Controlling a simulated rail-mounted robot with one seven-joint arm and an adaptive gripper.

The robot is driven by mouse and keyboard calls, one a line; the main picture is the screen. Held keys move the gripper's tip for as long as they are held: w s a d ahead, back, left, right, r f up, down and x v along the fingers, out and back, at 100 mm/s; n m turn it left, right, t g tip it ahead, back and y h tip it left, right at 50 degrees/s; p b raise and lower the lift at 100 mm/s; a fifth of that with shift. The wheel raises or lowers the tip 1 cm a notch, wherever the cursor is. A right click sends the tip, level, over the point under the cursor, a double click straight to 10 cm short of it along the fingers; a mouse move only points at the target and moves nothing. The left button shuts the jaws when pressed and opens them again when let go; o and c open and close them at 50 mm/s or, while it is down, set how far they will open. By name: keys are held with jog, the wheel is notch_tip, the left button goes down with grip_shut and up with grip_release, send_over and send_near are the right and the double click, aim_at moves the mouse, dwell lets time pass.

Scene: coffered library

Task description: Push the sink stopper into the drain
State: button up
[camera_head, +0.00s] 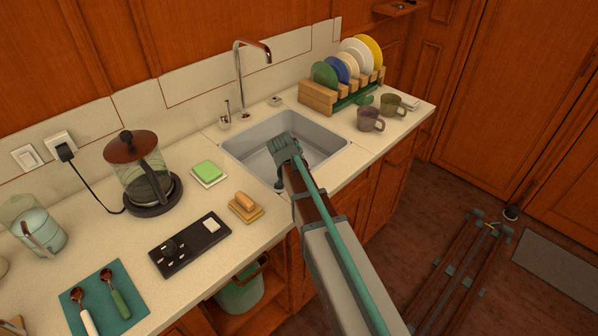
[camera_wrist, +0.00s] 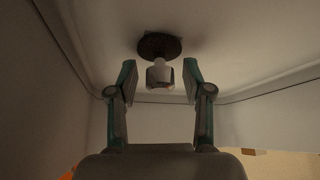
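The grey sink (camera_head: 322,142) is set into the counter. My gripper (camera_head: 281,168) is over the sink in the head view, and my arm hides part of the basin. In the wrist view my gripper (camera_wrist: 159,80) has its two teal fingers apart. A pale knob (camera_wrist: 159,74), seemingly the stopper, shows between the fingertips with a gap on each side. Behind it is a dark round disc (camera_wrist: 160,45) on the basin surface. I cannot tell whether the disc is the drain or part of the stopper, nor how deep the stopper sits. Stopper and drain are hidden in the head view.
The faucet (camera_head: 243,80) stands behind the sink. A dish rack (camera_head: 319,97) with plates and two mugs (camera_head: 370,119) are to the right. Sink walls surround my gripper.

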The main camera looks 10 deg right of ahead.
dwell(0.3)
notch_tip(320, 180, up, 10)
dwell(0.6)
dwell(0.4)
